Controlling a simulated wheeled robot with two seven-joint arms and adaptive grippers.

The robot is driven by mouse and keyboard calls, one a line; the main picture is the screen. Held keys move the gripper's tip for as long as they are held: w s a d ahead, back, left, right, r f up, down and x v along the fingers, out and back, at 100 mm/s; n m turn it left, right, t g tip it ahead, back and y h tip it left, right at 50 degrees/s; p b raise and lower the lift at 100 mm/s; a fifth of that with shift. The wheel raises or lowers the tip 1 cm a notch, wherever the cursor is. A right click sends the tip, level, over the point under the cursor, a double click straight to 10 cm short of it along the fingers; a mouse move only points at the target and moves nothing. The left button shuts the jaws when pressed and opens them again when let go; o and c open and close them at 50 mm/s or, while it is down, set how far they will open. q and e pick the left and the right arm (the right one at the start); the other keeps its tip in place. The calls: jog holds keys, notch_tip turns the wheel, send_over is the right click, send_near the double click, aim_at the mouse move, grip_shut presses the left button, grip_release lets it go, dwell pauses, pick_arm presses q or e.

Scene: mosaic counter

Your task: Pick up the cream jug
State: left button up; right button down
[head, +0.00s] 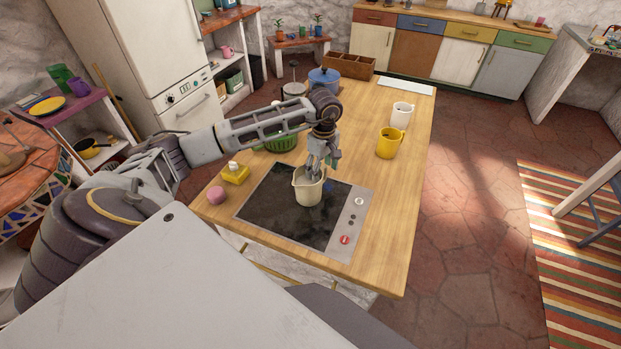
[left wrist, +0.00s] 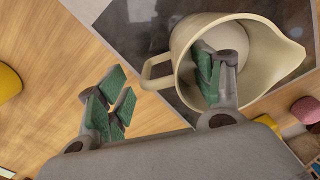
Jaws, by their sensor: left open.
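The cream jug (head: 309,192) stands upright on the black cooktop (head: 270,208). It also shows from above in the left wrist view (left wrist: 262,72), spout to the right and handle to the left. My left gripper (head: 322,165) is over the jug, pointing down, open and holding nothing. In the left wrist view, one green-padded finger is within the outline of the jug's mouth and the other is outside, left of the handle. The wall and handle lie between the fingers. I cannot tell how deep the inner finger reaches. My right gripper is not in view.
On the wooden counter (head: 400,225) are a yellow mug (head: 388,146), a white mug (head: 401,115), a green basket (head: 280,141), a blue pot (head: 324,77), a pink ball (head: 216,195) and a yellow sponge holder (head: 235,176).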

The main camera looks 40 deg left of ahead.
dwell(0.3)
pick_arm(q)
grip_shut()
dwell(0.3)
